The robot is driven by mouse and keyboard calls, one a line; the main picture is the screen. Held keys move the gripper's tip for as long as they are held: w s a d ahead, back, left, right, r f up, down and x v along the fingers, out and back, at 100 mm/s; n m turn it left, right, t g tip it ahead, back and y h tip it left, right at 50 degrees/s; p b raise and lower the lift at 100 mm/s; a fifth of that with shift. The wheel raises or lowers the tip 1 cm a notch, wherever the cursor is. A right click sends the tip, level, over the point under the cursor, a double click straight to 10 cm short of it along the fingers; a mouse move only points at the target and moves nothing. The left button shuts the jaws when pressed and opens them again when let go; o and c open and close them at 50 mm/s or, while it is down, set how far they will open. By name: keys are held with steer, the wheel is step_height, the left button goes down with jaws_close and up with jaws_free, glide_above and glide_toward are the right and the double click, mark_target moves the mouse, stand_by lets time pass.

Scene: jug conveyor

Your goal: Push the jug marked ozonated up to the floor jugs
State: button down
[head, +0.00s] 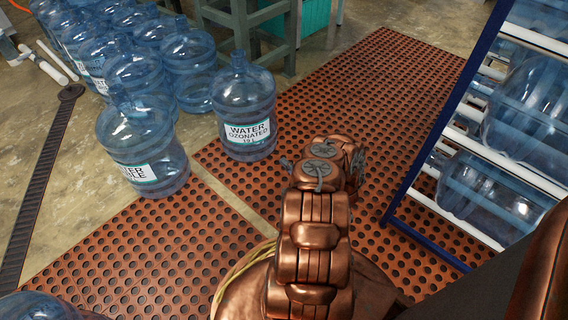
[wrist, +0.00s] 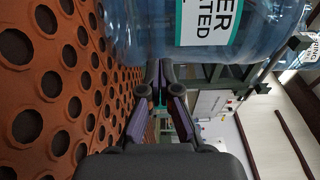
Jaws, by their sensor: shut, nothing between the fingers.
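The jug marked ozonated (head: 244,105) is clear blue and stands upright on the perforated red-brown mat, left of my arm in the head view. Its white and teal label faces my arm. In the wrist view the same jug (wrist: 130,35) fills the top, with part of its label showing. My gripper (wrist: 160,72) is shut and empty, its tips close to the jug's side; I cannot tell whether they touch. In the head view my arm mostly hides the gripper. The floor jugs (head: 140,70) stand upright in a group at the upper left.
Another labelled jug (head: 143,150) stands left of the ozonated one. A blue-framed rack (head: 440,125) holding jugs on their sides stands at the right. A green-grey stand (head: 243,25) is behind. The mat (head: 350,75) is clear between stand and rack.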

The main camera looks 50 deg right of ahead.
mark_target(265, 143)
steer(key=w+b, duration=0.2)
steer(key=w, duration=0.1)
steer(key=w+d+b, duration=0.1)
steer(key=w, duration=0.3)
steer(key=w+d+b, duration=0.1)
steer(key=w+b, duration=0.1)
steer(key=w, duration=0.2)
steer(key=shift+b, duration=0.3)
